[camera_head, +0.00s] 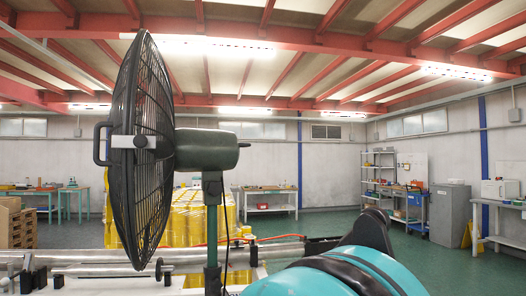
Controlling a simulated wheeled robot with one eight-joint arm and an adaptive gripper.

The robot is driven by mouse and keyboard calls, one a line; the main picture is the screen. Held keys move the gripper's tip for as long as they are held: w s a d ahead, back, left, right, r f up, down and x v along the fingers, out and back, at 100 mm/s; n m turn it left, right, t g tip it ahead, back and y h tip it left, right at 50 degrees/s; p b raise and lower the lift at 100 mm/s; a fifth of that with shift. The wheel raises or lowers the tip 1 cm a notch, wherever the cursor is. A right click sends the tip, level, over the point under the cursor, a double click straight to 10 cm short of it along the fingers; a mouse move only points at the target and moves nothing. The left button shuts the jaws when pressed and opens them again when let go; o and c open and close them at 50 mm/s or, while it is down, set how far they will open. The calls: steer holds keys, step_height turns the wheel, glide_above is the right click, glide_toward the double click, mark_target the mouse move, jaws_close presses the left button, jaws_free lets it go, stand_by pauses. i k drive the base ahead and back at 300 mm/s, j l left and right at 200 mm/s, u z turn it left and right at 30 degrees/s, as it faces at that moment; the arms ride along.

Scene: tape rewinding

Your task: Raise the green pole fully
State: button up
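A green pole (212,255) stands upright under a large fan, left of the middle. A grey-green section shows just above it, below the fan motor (207,149). The black wire cage of the fan (145,195) is turned nearly edge-on, with a handle at its left. The lower end of the pole is cut off by the frame edge. My gripper is not in view; only teal and black parts of my arm show at the lower right.
Yellow stacked goods (190,222) stand behind the pole. Workbenches, a shelf (378,175) and a grey cabinet (450,215) line the far walls. Green floor (415,262) is open at right.

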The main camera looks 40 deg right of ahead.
mark_target(211, 202)
steer(key=k+l, duration=0.1)
steer(key=l, duration=0.4)
steer(key=k+l, duration=0.1)
steer(key=l, duration=0.4)
steer(key=k+l, duration=0.1)
steer(key=l, duration=0.35)
steer(key=k+l, duration=0.15)
steer(key=l, duration=0.35)
steer(key=k, duration=0.65)
